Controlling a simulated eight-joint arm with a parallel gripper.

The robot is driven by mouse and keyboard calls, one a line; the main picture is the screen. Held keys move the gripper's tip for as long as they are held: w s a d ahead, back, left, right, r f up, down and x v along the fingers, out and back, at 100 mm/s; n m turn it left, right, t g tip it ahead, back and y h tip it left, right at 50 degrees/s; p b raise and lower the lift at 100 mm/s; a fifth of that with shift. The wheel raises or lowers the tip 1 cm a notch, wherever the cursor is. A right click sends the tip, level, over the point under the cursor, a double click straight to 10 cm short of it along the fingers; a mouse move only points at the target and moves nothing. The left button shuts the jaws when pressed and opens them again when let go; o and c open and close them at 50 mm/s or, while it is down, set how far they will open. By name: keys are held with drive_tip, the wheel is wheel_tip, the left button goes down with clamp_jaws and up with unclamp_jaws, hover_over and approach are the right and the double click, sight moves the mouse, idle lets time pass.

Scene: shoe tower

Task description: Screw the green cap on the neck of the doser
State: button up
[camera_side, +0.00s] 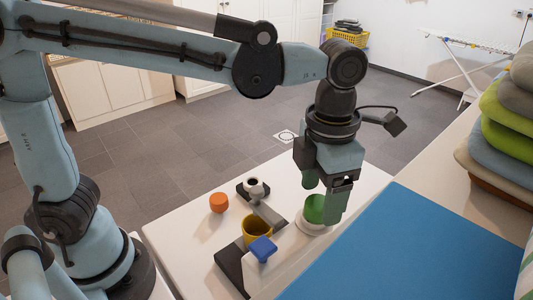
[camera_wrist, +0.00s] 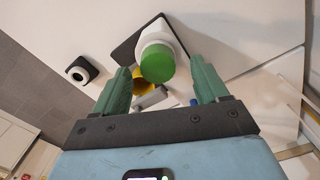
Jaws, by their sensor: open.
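The green cap (camera_side: 315,208) sits on top of a white round body (camera_side: 312,229), which appears to be the doser, on the white table. In the wrist view the green cap (camera_wrist: 158,65) faces me, with the white body (camera_wrist: 157,36) behind it. The neck is hidden, and I cannot tell whether the cap is threaded on it. My gripper (camera_side: 322,204) is open and points down over the cap. Its green fingers are on either side of the cap, with visible gaps between cap and fingers in the wrist view (camera_wrist: 158,68).
An orange piece (camera_side: 219,202), a yellow cup (camera_side: 257,231), a blue piece (camera_side: 263,249) and a dark holder with a white-rimmed ring (camera_side: 253,185) stand left of my gripper. A blue surface (camera_side: 420,250) lies to the right, with folded textiles (camera_side: 500,135) beyond it.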

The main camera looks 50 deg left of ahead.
drive_tip(key=shift+r, duration=2.8)
drive_tip(key=shift+a, duration=0.15)
drive_tip(key=shift+a+n, duration=0.25)
drive_tip(key=shift+n, duration=0.35)
drive_tip(key=s+a+f+m+t, duration=0.1)
drive_tip(key=a+f+m+t, duration=0.2)
drive_tip(key=a+m, duration=0.6)
drive_tip(key=s+a+f+m+t, duration=0.1)
drive_tip(key=a+f+m+t, duration=0.3)
drive_tip(key=a+m, duration=0.6)
drive_tip(key=f+m, duration=0.1)
drive_tip(key=m, duration=1.2)
drive_tip(key=shift+s, duration=0.35)
drive_tip(key=shift+a, duration=0.1)
drive_tip(key=shift+c, duration=0.3)
